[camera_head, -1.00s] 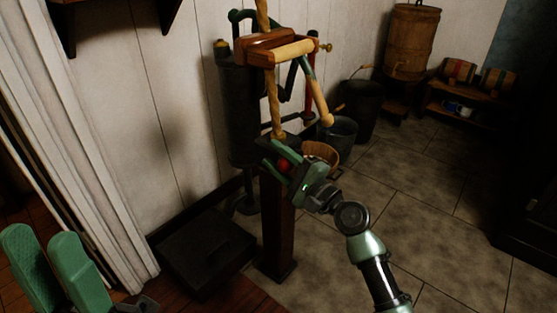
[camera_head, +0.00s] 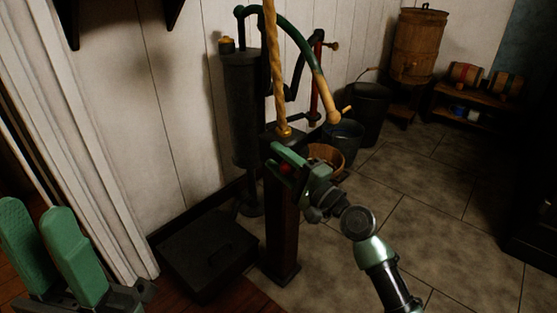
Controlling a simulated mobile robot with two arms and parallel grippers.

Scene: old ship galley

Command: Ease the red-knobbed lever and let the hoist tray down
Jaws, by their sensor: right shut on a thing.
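The lever's red knob (camera_head: 285,168) shows between the jaws of my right gripper (camera_head: 281,160). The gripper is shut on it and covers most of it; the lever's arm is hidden. The knob is at the top of a dark wooden post (camera_head: 281,225). A thick tan rope (camera_head: 275,75) runs from the top edge of the view down to a brass-coloured fitting on the post. I cannot make out a hoist tray in this view. My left gripper (camera_head: 37,218) is at the lower left, far from the lever, with its two green fingers apart and empty.
A dark pump (camera_head: 242,110) with a curved handle stands behind the post. A low dark box (camera_head: 205,252) lies on the floor left of it. Buckets (camera_head: 342,140) and a wooden tub (camera_head: 326,156) stand behind my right gripper. Tiled floor at the right is clear.

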